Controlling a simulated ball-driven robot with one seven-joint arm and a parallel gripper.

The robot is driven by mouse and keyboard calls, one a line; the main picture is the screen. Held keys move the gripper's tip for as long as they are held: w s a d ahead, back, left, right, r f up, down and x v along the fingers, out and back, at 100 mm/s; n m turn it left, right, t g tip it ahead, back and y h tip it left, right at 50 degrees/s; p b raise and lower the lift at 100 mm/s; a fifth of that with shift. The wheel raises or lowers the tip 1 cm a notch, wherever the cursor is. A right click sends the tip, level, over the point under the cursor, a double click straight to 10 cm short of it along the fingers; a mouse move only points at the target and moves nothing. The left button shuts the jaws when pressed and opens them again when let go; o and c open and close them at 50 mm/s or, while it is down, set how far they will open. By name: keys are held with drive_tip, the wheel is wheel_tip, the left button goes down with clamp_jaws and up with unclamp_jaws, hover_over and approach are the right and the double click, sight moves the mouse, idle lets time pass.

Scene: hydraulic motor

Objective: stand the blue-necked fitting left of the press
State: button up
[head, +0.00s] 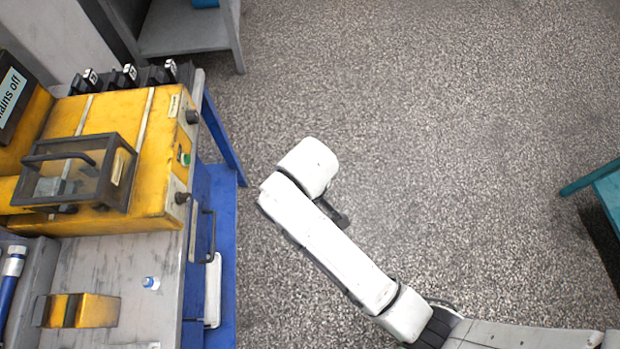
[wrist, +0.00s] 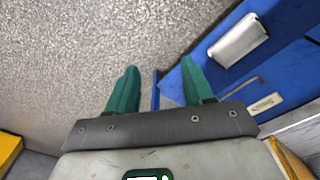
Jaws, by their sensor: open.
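The small fitting (head: 150,283), white with a blue part, is on the grey bench top in the head view, near the bench's right edge. It is too small to tell whether it stands or lies. The yellow machine (head: 150,140) with a dark-framed guard, which seems to be the press, stands above it in the picture. My gripper (wrist: 159,70) is open and empty, its two green fingers apart over the floor beside the bench. In the head view my arm hangs right of the bench, and its fingers are mostly hidden. The fitting is not seen in the wrist view.
A yellow block with a dark band (head: 95,310) lies left of the fitting. A blue hose with a metal end (head: 12,265) is at the far left. The blue bench front (head: 222,190) has handles. Bare bench (head: 125,255) surrounds the fitting; open floor (head: 430,120) lies right.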

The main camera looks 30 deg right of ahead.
drive_tip(key=s+d+m, duration=0.5)
drive_tip(key=s+d, duration=0.9)
drive_tip(key=s, duration=0.3)
drive_tip(key=shift+d+r+m, duration=0.25)
drive_tip(key=shift+r+m, duration=0.1)
drive_tip(key=shift+m, duration=0.05)
